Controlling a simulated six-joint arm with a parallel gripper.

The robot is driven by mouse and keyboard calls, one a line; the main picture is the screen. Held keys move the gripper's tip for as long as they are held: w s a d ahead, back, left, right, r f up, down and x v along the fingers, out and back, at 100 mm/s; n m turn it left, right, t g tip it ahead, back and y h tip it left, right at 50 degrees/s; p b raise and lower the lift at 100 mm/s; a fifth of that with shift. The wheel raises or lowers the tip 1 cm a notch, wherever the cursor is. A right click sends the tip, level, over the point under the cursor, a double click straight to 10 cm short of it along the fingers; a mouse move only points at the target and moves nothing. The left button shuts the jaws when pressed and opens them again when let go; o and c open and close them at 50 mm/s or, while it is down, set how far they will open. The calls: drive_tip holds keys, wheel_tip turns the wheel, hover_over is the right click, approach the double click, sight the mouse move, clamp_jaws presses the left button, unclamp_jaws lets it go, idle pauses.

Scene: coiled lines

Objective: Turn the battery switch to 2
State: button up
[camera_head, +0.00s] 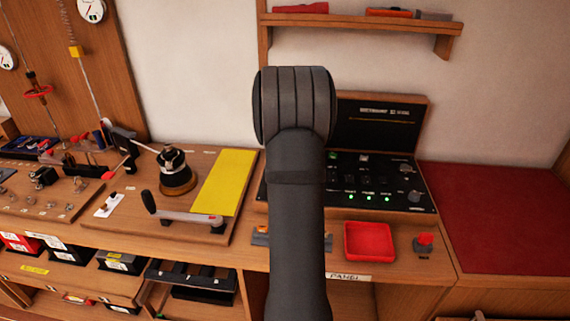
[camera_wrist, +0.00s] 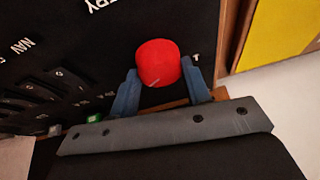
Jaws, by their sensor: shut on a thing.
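The battery switch is a round red knob (camera_wrist: 158,60) on the black panel (camera_wrist: 50,45) in the wrist view, beside white lettering that ends in "ERY". My gripper (camera_wrist: 159,72) has one blue finger on each side of the knob and is shut on it. A small pale mark shows on the knob's lower edge. A white character stands just right of the knob, partly hidden by a finger. I cannot read the knob's setting. In the head view my arm hides the knob and the gripper.
In the head view, the panel has several dark switches and green lights (camera_head: 369,198). A red tray (camera_head: 369,241) and a separate red knob (camera_head: 424,240) are on the counter in front. A yellow sheet (camera_head: 224,181) and a winch (camera_head: 175,170) are left. A shelf (camera_head: 365,25) hangs above.

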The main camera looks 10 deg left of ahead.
drive_tip(key=o, duration=1)
drive_tip(key=shift+r, duration=0.1)
drive_tip(key=v, duration=1.7)
drive_tip(key=shift+a+r, duration=0.1)
drive_tip(key=shift+r, duration=0.05)
drive_tip(key=x, duration=1.7)
drive_tip(key=shift+f, duration=0.25)
